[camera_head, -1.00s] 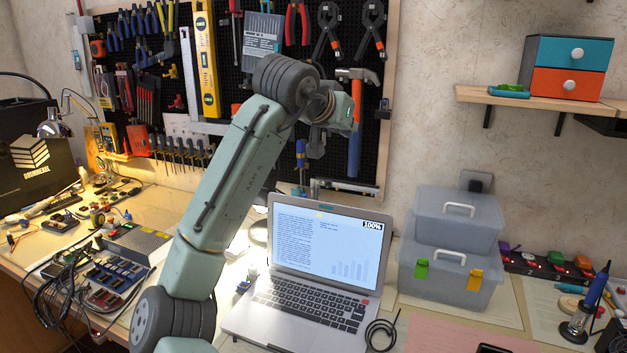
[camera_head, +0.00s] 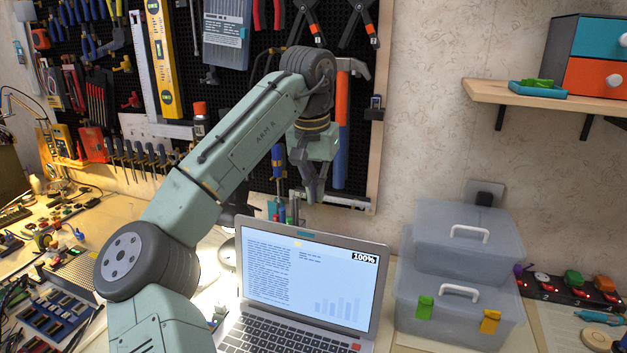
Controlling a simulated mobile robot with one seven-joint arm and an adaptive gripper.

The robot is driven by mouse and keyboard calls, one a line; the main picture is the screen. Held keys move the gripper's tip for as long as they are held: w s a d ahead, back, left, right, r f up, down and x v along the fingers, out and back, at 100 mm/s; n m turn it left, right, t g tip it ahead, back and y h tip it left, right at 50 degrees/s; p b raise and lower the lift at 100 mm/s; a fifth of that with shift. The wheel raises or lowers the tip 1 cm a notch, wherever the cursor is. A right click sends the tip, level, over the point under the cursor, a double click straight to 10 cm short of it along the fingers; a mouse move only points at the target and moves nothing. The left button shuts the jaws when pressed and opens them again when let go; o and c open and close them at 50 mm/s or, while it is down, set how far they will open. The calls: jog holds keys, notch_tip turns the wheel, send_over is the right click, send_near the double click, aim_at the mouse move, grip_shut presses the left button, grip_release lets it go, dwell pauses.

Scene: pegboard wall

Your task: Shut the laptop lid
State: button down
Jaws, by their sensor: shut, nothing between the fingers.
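The laptop (camera_head: 310,281) stands open on the workbench, its lid upright and tilted slightly back, with a lit screen showing text, bars and "100%". Its keyboard (camera_head: 285,336) faces me and is cut off by the bottom edge of the picture.
Two stacked grey storage boxes (camera_head: 459,273) stand right of the laptop. The pegboard (camera_head: 362,100) with hanging tools is behind my arm. A shelf (camera_head: 490,90) with a drawer box juts out at upper right. Electronic parts and cables clutter the bench at left.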

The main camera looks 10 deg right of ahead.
jog(key=f, duration=0.1)
jog(key=s+a+f+p, duration=0.1)
jog(key=f, duration=0.1)
jog(key=s+f+p, duration=0.1)
jog(key=f, duration=0.1)
jog(key=shift+s+a, duration=0.2)
jog(key=shift+a, duration=0.1)
dwell(0.4)
